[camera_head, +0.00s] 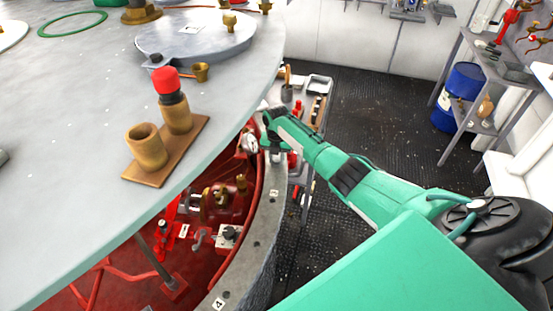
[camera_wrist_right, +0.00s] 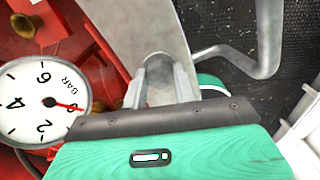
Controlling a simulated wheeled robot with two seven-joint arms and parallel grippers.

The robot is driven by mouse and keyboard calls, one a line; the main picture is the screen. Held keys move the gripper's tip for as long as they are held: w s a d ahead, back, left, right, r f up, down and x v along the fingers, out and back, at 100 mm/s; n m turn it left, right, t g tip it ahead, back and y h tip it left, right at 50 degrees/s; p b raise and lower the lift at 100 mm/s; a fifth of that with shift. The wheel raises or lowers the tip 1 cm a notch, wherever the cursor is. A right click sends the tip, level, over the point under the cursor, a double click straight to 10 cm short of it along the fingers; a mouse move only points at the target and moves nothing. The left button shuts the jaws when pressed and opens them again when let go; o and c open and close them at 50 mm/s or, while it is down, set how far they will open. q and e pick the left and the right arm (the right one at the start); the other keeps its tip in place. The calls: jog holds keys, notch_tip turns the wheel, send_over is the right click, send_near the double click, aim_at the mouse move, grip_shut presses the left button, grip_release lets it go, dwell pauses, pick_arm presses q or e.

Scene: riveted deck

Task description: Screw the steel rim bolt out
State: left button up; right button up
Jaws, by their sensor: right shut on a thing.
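The steel rim bolt (camera_wrist_right: 158,63) is a short grey cylinder that shows between the fingers in the right wrist view. My right gripper (camera_wrist_right: 159,85) is shut on it, with one finger on each side. In the head view my right gripper (camera_head: 275,153) points down at the far part of the grey rim (camera_head: 262,225). The bolt's lower end is hard to make out, so I cannot tell how far it sits in the rim. My left gripper is not in view.
A pressure gauge (camera_wrist_right: 42,103) is close beside the right gripper. The large grey round plate (camera_head: 90,110) overhangs red pipework on the left. A small bench (camera_head: 318,88) with tools stands behind the gripper. A blue drum (camera_head: 458,97) stands at the right, beyond open dark floor.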

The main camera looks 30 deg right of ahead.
aim_at(277, 159)
jog(key=shift+s+f, duration=0.2)
jog(key=shift+f, duration=0.05)
jog(key=o, duration=0.8)
jog(key=shift+o, duration=0.9)
jog(key=shift+w, duration=0.15)
jog(key=shift+r, duration=0.1)
jog(key=shift+r, duration=0.1)
notch_tip(277, 159, up, 14)
jog(key=b, duration=0.3)
jog(key=shift+f, duration=0.2)
